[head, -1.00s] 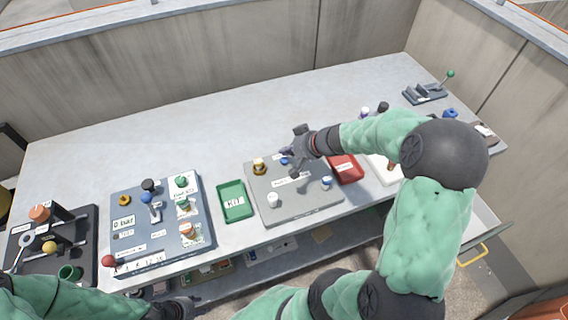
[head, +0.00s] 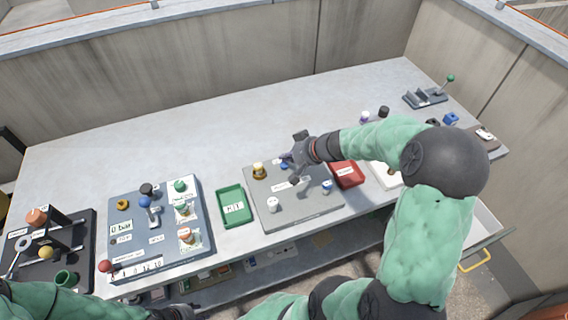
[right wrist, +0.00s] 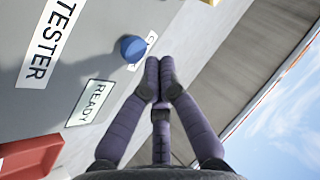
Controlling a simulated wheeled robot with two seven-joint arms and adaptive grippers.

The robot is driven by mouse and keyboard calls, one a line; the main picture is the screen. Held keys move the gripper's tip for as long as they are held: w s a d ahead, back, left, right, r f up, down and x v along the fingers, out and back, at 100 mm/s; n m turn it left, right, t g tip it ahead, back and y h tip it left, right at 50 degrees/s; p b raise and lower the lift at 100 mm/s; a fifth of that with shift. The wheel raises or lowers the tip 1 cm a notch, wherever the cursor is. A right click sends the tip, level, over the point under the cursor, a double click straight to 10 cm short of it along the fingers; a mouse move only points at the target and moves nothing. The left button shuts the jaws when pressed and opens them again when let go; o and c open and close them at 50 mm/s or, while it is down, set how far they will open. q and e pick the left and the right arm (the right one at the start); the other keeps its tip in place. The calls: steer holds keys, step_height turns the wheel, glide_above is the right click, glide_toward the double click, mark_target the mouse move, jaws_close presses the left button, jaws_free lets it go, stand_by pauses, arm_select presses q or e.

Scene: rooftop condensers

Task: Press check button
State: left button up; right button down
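The grey tester board (head: 300,213) lies on the bench, right of the green tray. A blue round button (right wrist: 133,48) stands on it in the right wrist view, beside a small white label (right wrist: 150,42) that is mostly hidden. In the head view the blue button (head: 283,164) is just left of my right gripper (head: 294,163). My right gripper (right wrist: 160,78) is shut and empty, its fingertips close beside the button; I cannot tell whether they touch. A READY label (right wrist: 90,102) and TESTER label (right wrist: 52,38) show. My left gripper (head: 178,313) is at the bottom edge, mostly cut off.
A green tray (head: 235,207) stands left of the board and a red tray (head: 347,174) right of it. A yellow knob (head: 259,171) and a white knob (head: 273,205) rise from the board. A panel with levers (head: 155,238) lies left.

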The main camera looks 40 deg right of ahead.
mark_target(287, 164)
stand_by(0.7)
steer(key=shift+f+b, duration=0.45)
steer(key=shift+b, duration=0.35)
steer(key=shift+f+b, duration=0.6)
steer(key=shift+b, duration=0.2)
stand_by(0.8)
steer(key=shift+r, duration=0.15)
steer(key=shift+r+p, duration=0.55)
steer(key=shift+r, duration=0.35)
steer(key=shift+r+p, duration=1.6)
steer(key=shift+r, duration=0.95)
steer(key=shift+f, duration=0.1)
